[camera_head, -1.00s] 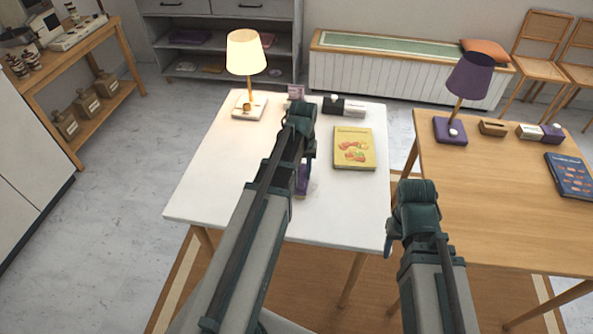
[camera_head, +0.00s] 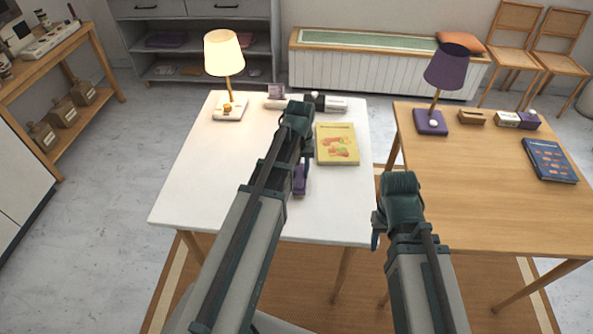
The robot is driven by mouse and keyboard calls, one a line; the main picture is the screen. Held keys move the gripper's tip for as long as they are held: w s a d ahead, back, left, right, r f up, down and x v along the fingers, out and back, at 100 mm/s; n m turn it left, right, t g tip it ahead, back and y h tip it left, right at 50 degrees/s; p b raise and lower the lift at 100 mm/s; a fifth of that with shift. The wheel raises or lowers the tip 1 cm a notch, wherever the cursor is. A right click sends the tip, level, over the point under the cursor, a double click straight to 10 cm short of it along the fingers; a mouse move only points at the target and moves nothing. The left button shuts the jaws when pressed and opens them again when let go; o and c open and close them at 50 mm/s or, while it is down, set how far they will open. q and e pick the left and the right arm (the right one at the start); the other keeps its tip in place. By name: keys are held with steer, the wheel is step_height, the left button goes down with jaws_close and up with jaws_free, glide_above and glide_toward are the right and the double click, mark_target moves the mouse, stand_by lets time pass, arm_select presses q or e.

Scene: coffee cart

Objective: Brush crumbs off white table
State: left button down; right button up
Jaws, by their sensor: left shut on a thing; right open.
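The white table (camera_head: 215,180) stands in front of me. My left gripper (camera_head: 304,163) points down over its right half, shut on a purple thing (camera_head: 299,181) that looks like a brush. The arm hides much of the purple thing, and I cannot tell whether it touches the tabletop. I cannot make out crumbs on the bare white surface; some of it is hidden behind my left arm. My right gripper (camera_head: 376,240) is open and empty, by the table's front right corner, over the gap between the tables.
On the white table are a lit lamp (camera_head: 226,60), a yellow book (camera_head: 337,144) and small boxes (camera_head: 335,104) along the back. A wooden table (camera_head: 475,200) at right holds a purple lamp (camera_head: 446,72) and a blue book (camera_head: 549,160). The white table's left half is mostly clear.

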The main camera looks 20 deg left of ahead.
arm_select(q)
steer(key=shift+w+d, duration=0.3)
steer(key=shift+d, duration=0.65)
steer(key=shift+w+d, duration=0.25)
steer(key=shift+d, duration=0.65)
steer(key=shift+s, duration=0.1)
steer(key=shift+s+d+f, duration=0.1)
steer(key=shift+s+d, duration=0.05)
steer(key=shift+s, duration=0.6)
steer(key=shift+s+a, duration=0.25)
steer(key=shift+a, duration=0.75)
steer(key=shift+s+a, duration=0.2)
steer(key=shift+a, duration=0.8)
steer(key=shift+a, duration=0.1)
